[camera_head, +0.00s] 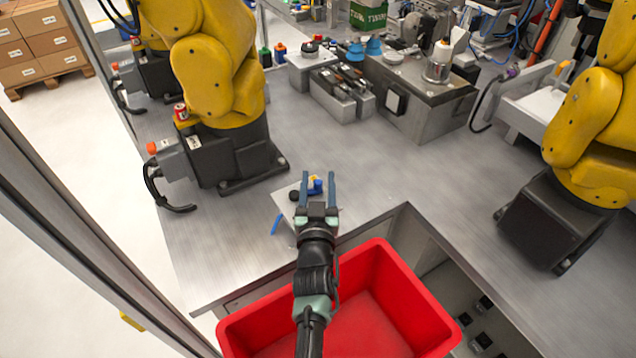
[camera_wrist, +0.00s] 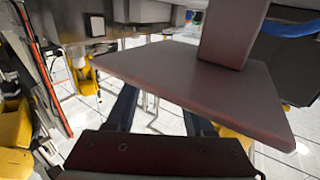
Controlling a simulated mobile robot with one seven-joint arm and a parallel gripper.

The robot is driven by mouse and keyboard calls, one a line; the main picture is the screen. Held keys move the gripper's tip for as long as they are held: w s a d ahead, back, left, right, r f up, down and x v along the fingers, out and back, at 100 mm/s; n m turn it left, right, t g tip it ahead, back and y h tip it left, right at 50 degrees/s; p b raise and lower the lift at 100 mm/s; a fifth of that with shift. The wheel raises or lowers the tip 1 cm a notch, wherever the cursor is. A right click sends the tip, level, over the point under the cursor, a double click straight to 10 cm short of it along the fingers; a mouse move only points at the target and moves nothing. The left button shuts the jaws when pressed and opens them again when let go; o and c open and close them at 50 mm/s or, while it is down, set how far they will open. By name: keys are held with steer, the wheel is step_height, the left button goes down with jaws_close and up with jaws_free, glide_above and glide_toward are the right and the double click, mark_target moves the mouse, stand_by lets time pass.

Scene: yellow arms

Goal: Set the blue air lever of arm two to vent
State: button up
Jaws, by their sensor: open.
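A small light panel (camera_head: 287,212) stands at the front of the grey bench, below the left yellow arm (camera_head: 215,70). A blue lever-like strip (camera_head: 277,224) shows at its left side. A black knob (camera_head: 294,195) and a small blue and yellow fitting (camera_head: 315,187) sit near its top. I cannot tell which blue part is the air lever, nor its setting. My gripper (camera_head: 318,178) is open over the panel's right side, its fingers either side of the fitting in the picture; contact cannot be told. In the wrist view a dark reddish plate (camera_wrist: 190,75) partly hides the fingers.
A red bin (camera_head: 390,300) stands below the bench front, under my arm. Another yellow arm (camera_head: 590,130) stands at the right. Grey fixtures (camera_head: 425,95) fill the back. The bench (camera_head: 350,150) is clear between the yellow arms. A metal post (camera_head: 90,240) runs along the left.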

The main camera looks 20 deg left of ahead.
jaws_close()
stand_by(0.3)
steer(key=p, duration=0.1)
steer(key=r+y+p, duration=0.1)
steer(key=p, duration=0.1)
steer(key=shift+w+a+n+g, duration=0.25)
steer(key=shift+n+g, duration=0.05)
steer(key=shift+n, duration=0.1)
steer(key=shift+w+f+n+g+y+p, duration=0.2)
steer(key=shift+n+g+y+p, duration=0.15)
steer(key=shift+y+p, duration=0.35)
steer(key=shift+a+f+n+g+y, duration=0.25)
steer(key=shift+n+g+y, duration=0.2)
steer(key=shift+n+y, duration=0.4)
